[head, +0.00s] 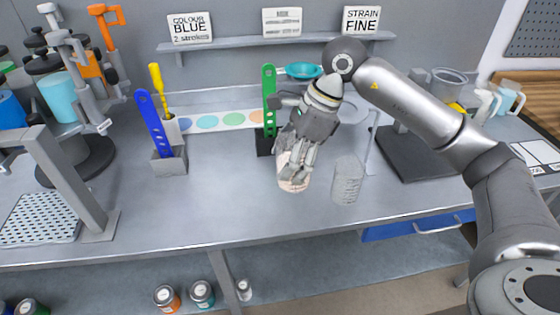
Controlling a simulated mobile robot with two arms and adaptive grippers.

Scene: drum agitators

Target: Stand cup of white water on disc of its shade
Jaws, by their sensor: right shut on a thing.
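My right gripper (295,162) reaches in from the right and points down over the front middle of the bench. It is shut on a pale, see-through cup (292,184); the fingers cover its upper part, and I cannot tell the shade of what is in it. The cup is upright, at or just above the bench top. A white strip with coloured discs (207,122) lies behind and left of it, showing blue, teal, green and orange discs. The gripper and the green holder hide anything further right on the strip. My left gripper is not in view.
A clear ridged beaker (346,181) stands close right of the held cup. A green strainer or paddle (269,95) and a blue one (153,122) stand upright in holders near the strip. The bench front left of the cup is clear. Agitators stand at the far left.

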